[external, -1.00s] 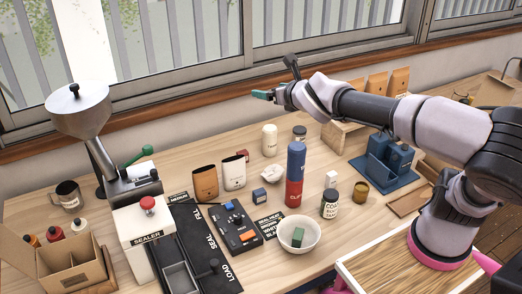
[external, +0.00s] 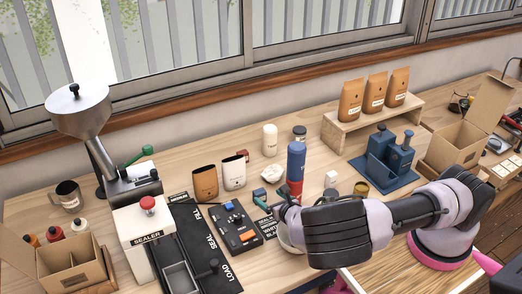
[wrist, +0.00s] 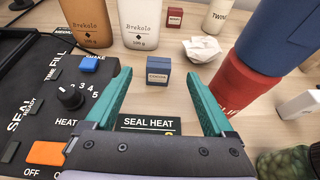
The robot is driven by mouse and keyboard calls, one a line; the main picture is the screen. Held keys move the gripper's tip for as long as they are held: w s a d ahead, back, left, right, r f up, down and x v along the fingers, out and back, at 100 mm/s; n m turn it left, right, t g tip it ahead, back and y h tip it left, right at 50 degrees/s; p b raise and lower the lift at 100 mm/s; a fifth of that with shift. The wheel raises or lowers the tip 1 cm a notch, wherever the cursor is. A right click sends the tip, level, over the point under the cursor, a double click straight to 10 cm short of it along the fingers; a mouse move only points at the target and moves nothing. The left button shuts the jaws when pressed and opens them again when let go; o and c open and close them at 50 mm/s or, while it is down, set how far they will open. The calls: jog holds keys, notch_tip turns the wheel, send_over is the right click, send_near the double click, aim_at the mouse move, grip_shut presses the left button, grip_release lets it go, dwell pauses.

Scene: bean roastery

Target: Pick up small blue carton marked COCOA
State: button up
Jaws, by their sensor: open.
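The small blue carton (wrist: 158,77) stands upright on the table in the wrist view; its pale label looks like COCOA but is small. It also shows in the external view (external: 260,193), close to my gripper (external: 264,203). In the wrist view my gripper (wrist: 157,74) is open, with its two teal fingers apart and empty. The carton appears between the fingertips in the picture, slightly beyond them, and I see no contact.
A red tin (wrist: 240,82) with a blue tin (wrist: 275,30) on top stands close to the right finger. A control box (wrist: 50,100) lies left. Brown (wrist: 85,20) and white (wrist: 148,22) pouches, crumpled paper (wrist: 202,48) and a small red carton (wrist: 174,18) stand behind.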

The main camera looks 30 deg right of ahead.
aim_at(258, 190)
jog(key=shift+f, duration=0.5)
jog(key=x, duration=1.2)
jog(key=shift+a, duration=0.1)
grip_shut()
